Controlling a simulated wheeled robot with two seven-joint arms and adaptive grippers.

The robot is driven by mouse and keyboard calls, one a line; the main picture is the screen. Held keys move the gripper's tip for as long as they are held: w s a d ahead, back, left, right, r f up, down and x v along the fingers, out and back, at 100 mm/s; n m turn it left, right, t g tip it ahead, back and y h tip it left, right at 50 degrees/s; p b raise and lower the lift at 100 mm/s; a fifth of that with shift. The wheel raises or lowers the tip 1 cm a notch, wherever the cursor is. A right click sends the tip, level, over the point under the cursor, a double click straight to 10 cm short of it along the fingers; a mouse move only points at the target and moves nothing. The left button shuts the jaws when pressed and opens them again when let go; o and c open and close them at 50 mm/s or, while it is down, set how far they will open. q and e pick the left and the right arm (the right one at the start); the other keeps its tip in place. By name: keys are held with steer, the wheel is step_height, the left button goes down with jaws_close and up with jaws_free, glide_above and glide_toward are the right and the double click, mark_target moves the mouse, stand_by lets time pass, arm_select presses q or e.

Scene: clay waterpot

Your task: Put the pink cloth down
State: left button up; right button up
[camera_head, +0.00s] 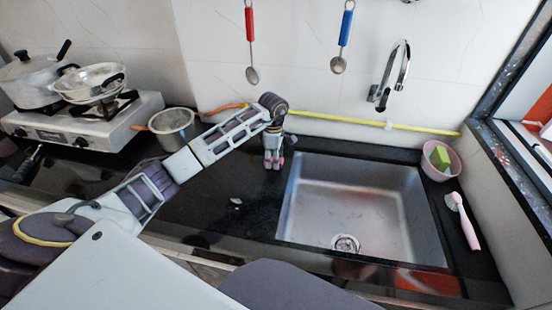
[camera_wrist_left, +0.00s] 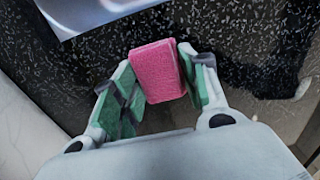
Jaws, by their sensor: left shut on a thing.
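The pink cloth (camera_wrist_left: 157,70) is a folded pad between the green-padded fingers of my left gripper (camera_wrist_left: 160,85) in the left wrist view. The gripper is shut on it, over the black speckled counter. In the head view my left gripper (camera_head: 273,160) points down at the counter, just left of the sink's back left corner. Only small bits of pink show at its fingertips there. I cannot tell whether the cloth touches the counter. My right gripper is not in view.
The steel sink (camera_head: 350,205) lies right of the gripper. A pink bowl (camera_head: 440,160) with sponges and a pink brush (camera_head: 464,220) are at the far right. A grey pot (camera_head: 172,128) and a stove (camera_head: 85,125) stand left. The black counter (camera_head: 225,205) in front of the gripper is mostly clear.

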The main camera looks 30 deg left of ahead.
arm_select(q)
steer(key=shift+f, duration=0.15)
steer(key=o, duration=1.1)
steer(key=shift+c, duration=0.2)
step_height(320, 180, up, 12)
steer(key=shift+r, duration=0.2)
stand_by(0.3)
stand_by(0.6)
